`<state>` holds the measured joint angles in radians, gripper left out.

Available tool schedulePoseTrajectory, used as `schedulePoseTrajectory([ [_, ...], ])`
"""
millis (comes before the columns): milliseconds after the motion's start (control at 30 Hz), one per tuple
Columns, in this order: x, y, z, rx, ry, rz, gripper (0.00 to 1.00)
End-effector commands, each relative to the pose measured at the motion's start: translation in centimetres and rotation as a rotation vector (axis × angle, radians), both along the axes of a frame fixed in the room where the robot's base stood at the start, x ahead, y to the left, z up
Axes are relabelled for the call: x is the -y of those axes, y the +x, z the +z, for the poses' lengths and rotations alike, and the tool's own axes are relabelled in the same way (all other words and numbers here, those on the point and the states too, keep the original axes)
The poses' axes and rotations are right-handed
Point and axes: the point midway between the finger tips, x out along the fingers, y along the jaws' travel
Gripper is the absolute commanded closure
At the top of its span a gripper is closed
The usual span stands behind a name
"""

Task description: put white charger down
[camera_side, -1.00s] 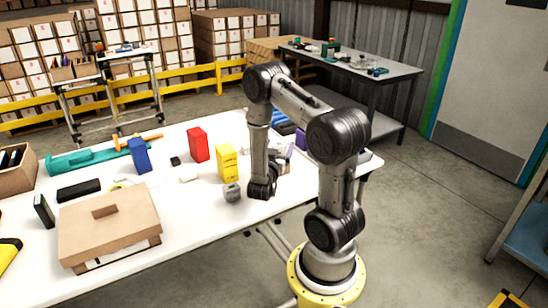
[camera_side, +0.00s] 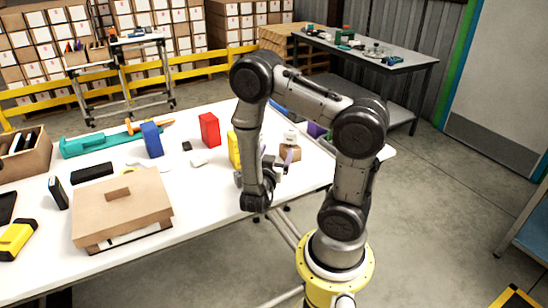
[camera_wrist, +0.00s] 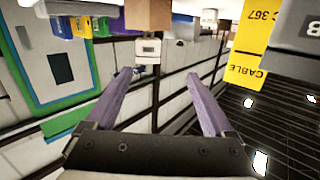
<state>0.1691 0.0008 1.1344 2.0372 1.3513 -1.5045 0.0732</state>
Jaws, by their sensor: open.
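A small white block (camera_wrist: 148,47), which looks like the white charger, rests on a brown block (camera_wrist: 148,16); the wrist view is upside down. In the side view, the white piece (camera_side: 291,135) sits on top of the brown block (camera_side: 290,153) near the table's right end. My gripper (camera_wrist: 158,74) has two purple fingers spread apart with nothing between them. The white block appears beyond the fingertips, between their lines, and apart from them. In the side view my gripper (camera_side: 285,161) is low over the table, close in front of the brown block.
A yellow box (camera_wrist: 262,35) marked CABLE and a grey block (camera_wrist: 298,28) are close on the wrist view's right.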

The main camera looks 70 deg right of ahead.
Motion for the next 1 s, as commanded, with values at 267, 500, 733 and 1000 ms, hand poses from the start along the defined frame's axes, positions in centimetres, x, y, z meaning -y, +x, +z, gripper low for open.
schedulePoseTrajectory([
  [267, -5.2, 11.5, 1.5, 0.179, 0.423, 0.401, 0.13],
  [500, -15.8, 16.5, 7.4, 0.112, 0.710, 0.881, 0.13],
  [733, -24.6, 11.9, 12.4, -0.180, 0.808, 1.267, 0.13],
  [1000, -26.8, 0.9, 14.3, -0.632, 0.762, 1.434, 0.13],
])
